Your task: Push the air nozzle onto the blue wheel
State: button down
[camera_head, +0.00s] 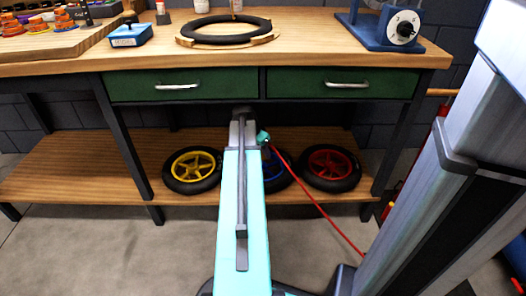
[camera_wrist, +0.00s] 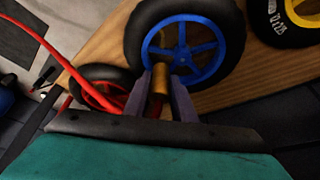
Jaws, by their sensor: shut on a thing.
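In the wrist view, my gripper (camera_wrist: 162,76) is shut on the air nozzle (camera_wrist: 159,84), a brass-coloured piece between the two fingers. The blue wheel (camera_wrist: 221,48) with its black tyre lies just beyond the fingertips. The nozzle's tip overlaps the lower left part of the rim in the picture; I cannot tell whether it touches. In the head view the blue wheel (camera_head: 283,178) is mostly hidden behind my arm, and the fingers and nozzle are hidden too. The red hose (camera_head: 310,195) runs from near my wrist down to the right.
The red wheel (camera_head: 330,166) and the yellow wheel (camera_head: 192,169) flank the blue one on the lower shelf (camera_head: 75,175). The bench top with green drawers (camera_head: 180,86) is above them. The hose (camera_wrist: 50,47) also crosses the left of the wrist view.

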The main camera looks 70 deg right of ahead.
jog(key=shift+f, duration=0.15)
jog(key=shift+s+f+b, duration=0.1)
jog(key=shift+f+b, duration=2.75)
jog(key=shift+p, duration=0.45)
jog(key=shift+f+b, duration=0.3)
jog(key=shift+f, duration=1.3)
dwell(0.6)
jog(key=c, duration=1.4)
grip_release()
jog(key=shift+a+r, duration=0.1)
jog(key=p+v, duration=0.6)
jog(key=v, duration=0.5)
jog(key=shift+r, duration=0.4)
jog(key=shift+a, duration=0.1)
